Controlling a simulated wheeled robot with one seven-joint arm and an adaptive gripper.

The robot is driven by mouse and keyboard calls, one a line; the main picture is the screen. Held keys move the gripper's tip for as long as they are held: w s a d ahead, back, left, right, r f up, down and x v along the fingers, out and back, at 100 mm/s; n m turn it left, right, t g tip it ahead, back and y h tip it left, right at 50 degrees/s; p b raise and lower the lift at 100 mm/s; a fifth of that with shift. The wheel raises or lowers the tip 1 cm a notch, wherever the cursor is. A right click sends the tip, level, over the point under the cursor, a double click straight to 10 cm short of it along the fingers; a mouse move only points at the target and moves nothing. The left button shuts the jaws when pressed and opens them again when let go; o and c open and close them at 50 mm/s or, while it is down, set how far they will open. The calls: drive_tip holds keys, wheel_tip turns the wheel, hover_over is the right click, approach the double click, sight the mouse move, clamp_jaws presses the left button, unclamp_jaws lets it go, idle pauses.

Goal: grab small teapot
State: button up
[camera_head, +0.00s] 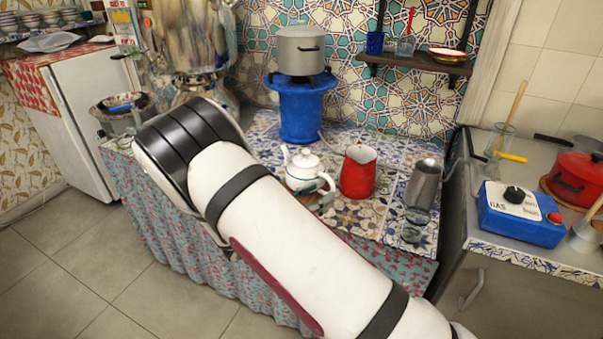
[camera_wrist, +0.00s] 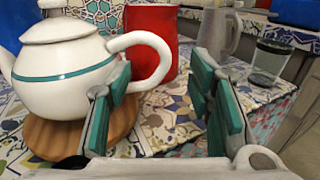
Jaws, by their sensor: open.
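The small teapot (camera_head: 303,168) is white with a green band and a lid. It stands upright on the tiled table; in the wrist view the teapot (camera_wrist: 68,75) fills the left side, on a round wooden board (camera_wrist: 75,140). Its spout points left and its handle (camera_wrist: 158,48) points right. My gripper (camera_wrist: 160,82) is open and empty. In the wrist view the left finger overlaps the teapot's side near the handle's lower end, and the handle shows in the gap between the fingers. I cannot tell whether anything touches. In the head view my arm hides most of the gripper.
A red pitcher (camera_head: 358,172) stands close right of the teapot. A metal jug (camera_head: 424,184) and a glass (camera_head: 415,224) stand farther right. Behind is a blue burner (camera_head: 300,110) with a grey pot (camera_head: 301,50). A wall shelf (camera_head: 415,64) hangs above.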

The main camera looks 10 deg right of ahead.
sight(331, 185)
drive_tip(key=shift+f+x, duration=0.15)
drive_tip(key=shift+x, duration=1.2)
drive_tip(key=shift+f+x, duration=0.1)
drive_tip(key=shift+x, duration=1.2)
clamp_jaws()
drive_tip(key=shift+w+r, duration=0.1)
